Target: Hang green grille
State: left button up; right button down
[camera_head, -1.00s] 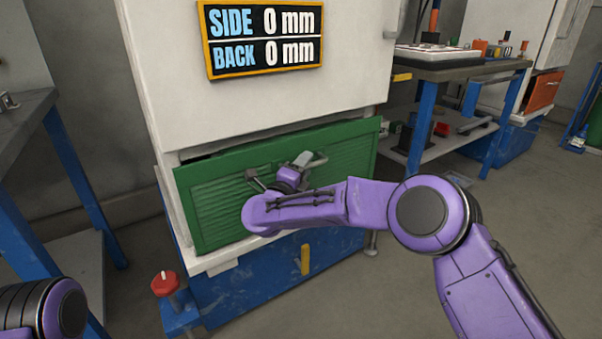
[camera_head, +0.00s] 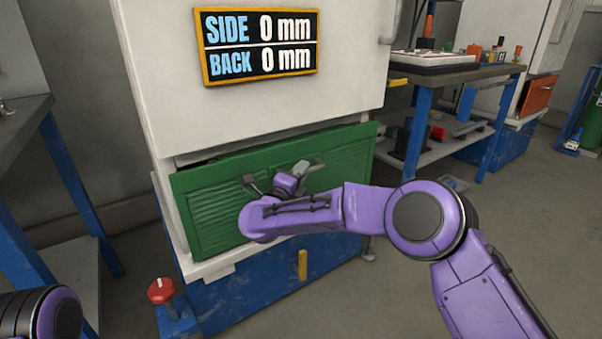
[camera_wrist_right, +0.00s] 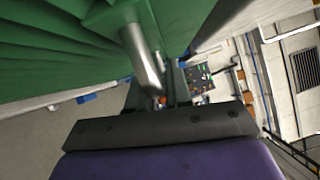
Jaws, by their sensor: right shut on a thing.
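The green grille (camera_head: 215,210) is a wide slatted panel at the lower front of the white cabinet (camera_head: 160,75). It stands close to upright across the cabinet's lower opening, and a dark gap shows above its upper left edge. My right gripper (camera_head: 289,178) is at the middle of the grille, shut on its metal handle (camera_wrist_right: 143,60). In the right wrist view the green grille (camera_wrist_right: 45,40) fills the upper left. My arm hides part of the grille's lower middle. Of my left arm only a purple link shows at the lower left; its gripper is out of view.
A sign (camera_head: 258,45) on the cabinet reads SIDE 0 mm, BACK 0 mm. A blue base (camera_head: 240,295) is below, with a red knob (camera_head: 161,290) at its left front. Tables (camera_head: 455,72) stand on both sides. The floor at right front is clear.

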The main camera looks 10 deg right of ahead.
jog(key=shift+r, duration=0.1)
dwell(1.4)
jog(key=shift+r+p, duration=1)
jog(key=shift+r, duration=0.4)
jog(key=shift+r+p, duration=0.45)
jog(key=shift+p, duration=0.05)
jog(key=s+d+p, duration=0.3)
jog(key=s+p, duration=0.1)
jog(key=s, duration=0.5)
jog(key=shift+s+d+f, duration=0.15)
jog(key=shift+s+d, duration=0.05)
